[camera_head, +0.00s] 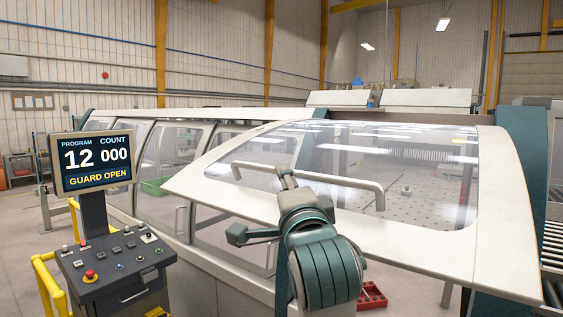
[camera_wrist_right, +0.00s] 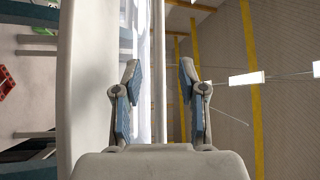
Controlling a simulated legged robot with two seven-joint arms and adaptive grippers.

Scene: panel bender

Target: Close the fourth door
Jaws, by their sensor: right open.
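The fourth door (camera_head: 460,235) is a white-framed guard with a large clear window, tilted up and open on the near right of the machine in the head view. Its long grey handle bar (camera_head: 345,181) runs across the lower part of the panel. In the right wrist view the bar (camera_wrist_right: 158,60) runs upright in the picture, between the fingers. My right gripper (camera_head: 285,172) is at the left part of the bar. Its two fingers (camera_wrist_right: 160,92) are open, one on each side of the bar; contact cannot be told. My left gripper is out of view.
A control console (camera_head: 115,265) with a screen (camera_head: 95,160) reading "GUARD OPEN" stands at the left, beside a yellow rail (camera_head: 47,285). Other windowed doors (camera_head: 157,190) line the machine's left part. A red crate (camera_head: 372,296) lies low behind my right arm.

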